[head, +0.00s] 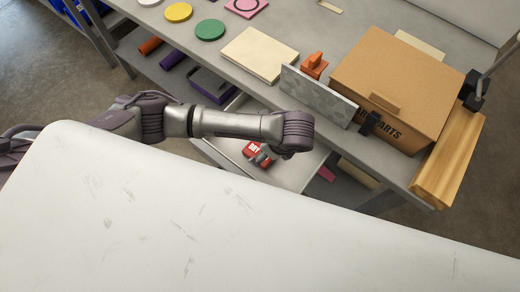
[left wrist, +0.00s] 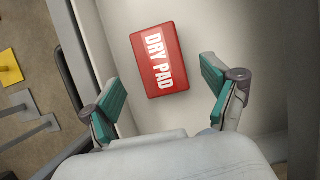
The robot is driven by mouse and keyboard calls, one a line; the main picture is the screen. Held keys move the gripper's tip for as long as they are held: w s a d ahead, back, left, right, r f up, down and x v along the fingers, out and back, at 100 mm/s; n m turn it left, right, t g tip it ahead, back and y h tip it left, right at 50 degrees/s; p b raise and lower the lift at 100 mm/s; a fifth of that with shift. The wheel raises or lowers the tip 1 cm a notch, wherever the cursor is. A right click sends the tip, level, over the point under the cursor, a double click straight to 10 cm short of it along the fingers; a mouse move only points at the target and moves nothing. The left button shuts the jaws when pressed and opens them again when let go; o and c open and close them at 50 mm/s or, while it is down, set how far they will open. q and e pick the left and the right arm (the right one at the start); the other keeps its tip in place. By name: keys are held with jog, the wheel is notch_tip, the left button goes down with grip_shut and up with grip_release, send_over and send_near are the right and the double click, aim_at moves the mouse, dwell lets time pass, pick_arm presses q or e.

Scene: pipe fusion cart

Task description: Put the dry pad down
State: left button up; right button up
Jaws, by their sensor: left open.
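The dry pad (left wrist: 160,62) is a red block with white "DRY PAD" lettering. In the left wrist view it lies on the pale floor of an open drawer (left wrist: 215,28), ahead of my fingertips and apart from both. My left gripper (left wrist: 158,97) is open and empty, with its teal finger pads either side of the space below the pad. In the head view the pad (head: 252,152) shows partly, with my left gripper (head: 264,158) over it inside the drawer (head: 290,172). My right gripper is not in view.
A grey bench (head: 345,125) stands above the drawer. It holds a cardboard parts box (head: 395,85), a grey upright plate (head: 318,95), a cream block (head: 260,53) and coloured discs. A wooden block (head: 450,160) sits at the bench's right end. The drawer walls are close around my gripper.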

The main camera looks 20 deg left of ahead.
pick_arm(q)
jog(key=w+v, duration=0.1)
jog(key=v, duration=0.5)
jog(key=shift+s+r, duration=0.4)
jog(key=shift+s, duration=0.15)
